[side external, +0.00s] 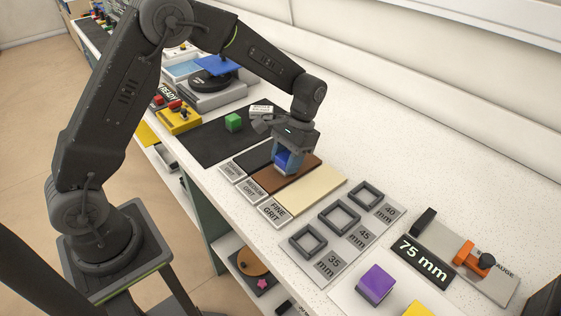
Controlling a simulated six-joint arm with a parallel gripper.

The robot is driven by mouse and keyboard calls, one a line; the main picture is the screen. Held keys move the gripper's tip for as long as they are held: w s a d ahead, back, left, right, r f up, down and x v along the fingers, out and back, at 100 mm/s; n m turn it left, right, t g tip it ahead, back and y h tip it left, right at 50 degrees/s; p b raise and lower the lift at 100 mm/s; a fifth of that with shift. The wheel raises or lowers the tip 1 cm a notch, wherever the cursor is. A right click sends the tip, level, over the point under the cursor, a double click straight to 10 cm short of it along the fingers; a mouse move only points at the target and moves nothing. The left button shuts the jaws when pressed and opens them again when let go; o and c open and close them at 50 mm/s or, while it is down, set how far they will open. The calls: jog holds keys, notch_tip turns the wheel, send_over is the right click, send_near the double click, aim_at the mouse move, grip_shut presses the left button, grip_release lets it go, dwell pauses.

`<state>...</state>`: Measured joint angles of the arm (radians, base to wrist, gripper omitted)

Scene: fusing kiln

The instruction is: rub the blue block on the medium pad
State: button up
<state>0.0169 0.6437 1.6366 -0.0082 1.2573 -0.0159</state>
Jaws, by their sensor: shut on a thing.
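The blue block (285,162) is between the fingers of my gripper (289,160), which is shut on it and points down. The block is over the brown medium pad (272,184), the middle one of three grit pads. Its lower edge appears at or very close to the pad's surface; I cannot tell whether it touches. The fingers hide part of the block. The medium grit label (252,188) lies at the pad's near end.
The dark coarse pad (248,162) lies left of the medium pad, and the cream fine pad (312,190) lies right. A green block (233,122) sits on a black mat (205,138). Square gauge frames (340,215) and a purple block (376,284) stand to the right.

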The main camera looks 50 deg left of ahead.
aim_at(269, 179)
jog(key=shift+w+f, duration=0.1)
jog(key=shift+w, duration=2.45)
jog(key=shift+s, duration=4.55)
jog(key=shift+w, duration=4.55)
jog(key=shift+s, duration=3.45)
jog(key=shift+r, duration=3.6)
